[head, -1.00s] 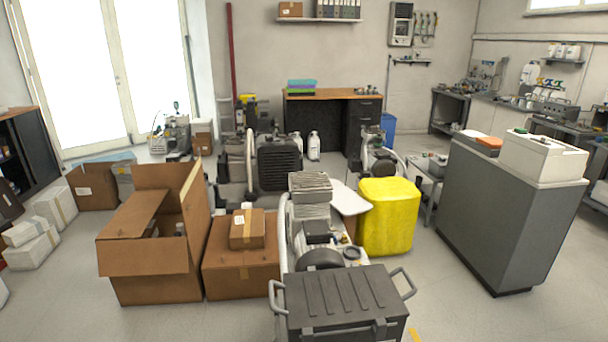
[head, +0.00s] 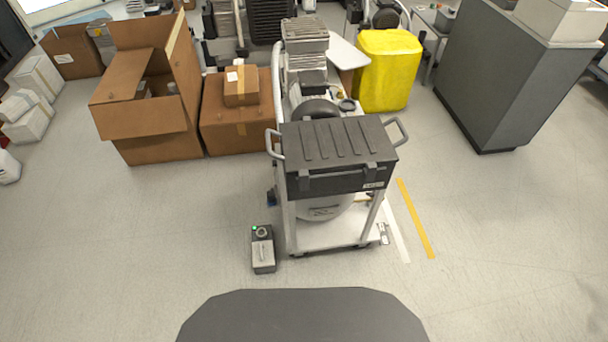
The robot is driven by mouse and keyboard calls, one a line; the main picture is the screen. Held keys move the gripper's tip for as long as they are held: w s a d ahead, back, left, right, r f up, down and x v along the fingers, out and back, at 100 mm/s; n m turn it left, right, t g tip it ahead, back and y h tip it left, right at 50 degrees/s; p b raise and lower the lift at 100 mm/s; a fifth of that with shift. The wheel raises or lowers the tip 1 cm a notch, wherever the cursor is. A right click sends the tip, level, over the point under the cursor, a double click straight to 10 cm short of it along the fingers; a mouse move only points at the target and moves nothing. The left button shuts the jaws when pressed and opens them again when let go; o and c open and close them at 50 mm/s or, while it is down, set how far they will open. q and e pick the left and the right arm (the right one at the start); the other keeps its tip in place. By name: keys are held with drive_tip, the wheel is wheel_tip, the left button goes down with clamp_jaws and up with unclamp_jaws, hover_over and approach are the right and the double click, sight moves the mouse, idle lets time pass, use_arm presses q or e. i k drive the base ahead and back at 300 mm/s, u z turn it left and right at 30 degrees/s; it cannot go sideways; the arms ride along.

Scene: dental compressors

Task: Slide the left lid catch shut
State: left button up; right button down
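A dark grey lidded case (head: 338,155) with a ribbed lid sits on top of a wheeled compressor cart, a light loop handle on each side. On its front face are two dark lid catches. The left lid catch (head: 304,180) is near the front left corner, and the right lid catch (head: 371,171) is to its right. They are too small to tell whether each is open or shut. Neither of my grippers shows in the head view.
The compressor cart (head: 325,235) stands on open floor. A small grey device (head: 262,249) with a green light is on the floor at its left. Cardboard boxes (head: 145,120) stand behind left, a yellow covered bin (head: 388,75) and grey cabinet (head: 515,85) behind right. The floor in front is clear.

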sight(303, 176)
drive_tip(key=u, duration=0.9)
drive_tip(key=k, duration=0.4)
drive_tip(key=u, duration=0.6)
